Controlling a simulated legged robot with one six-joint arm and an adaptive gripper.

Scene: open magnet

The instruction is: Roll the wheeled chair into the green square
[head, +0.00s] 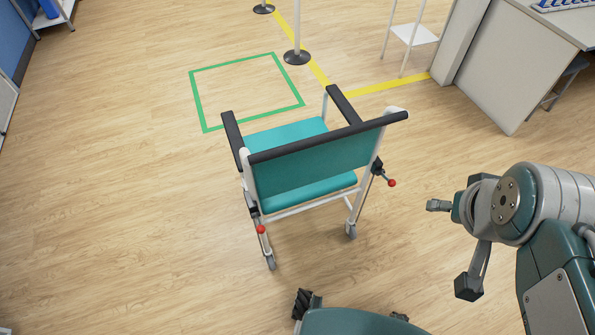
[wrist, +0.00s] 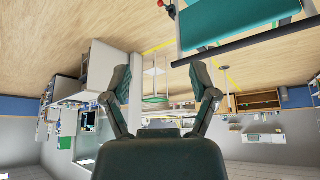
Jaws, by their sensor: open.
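The wheeled chair (head: 310,165) has a teal seat and backrest, black armrests and a white frame. It stands upright on the floor in the middle of the head view, its back towards me. The green square (head: 197,95) is an outline on the floor just beyond the chair, to its left. The chair's visible wheels are outside it. My gripper (head: 453,246) is to the right of the chair, apart from it, open and empty. In the wrist view, which is upside down, the open fingers (wrist: 162,80) show with part of the chair (wrist: 240,22) at the upper right.
Two posts with round black bases (head: 297,58) stand beyond the square by yellow floor tape (head: 390,86). A white stand (head: 414,34) and a grey desk (head: 510,70) are at the right. A shelf (head: 50,18) is at the far left. The floor left of the chair is clear.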

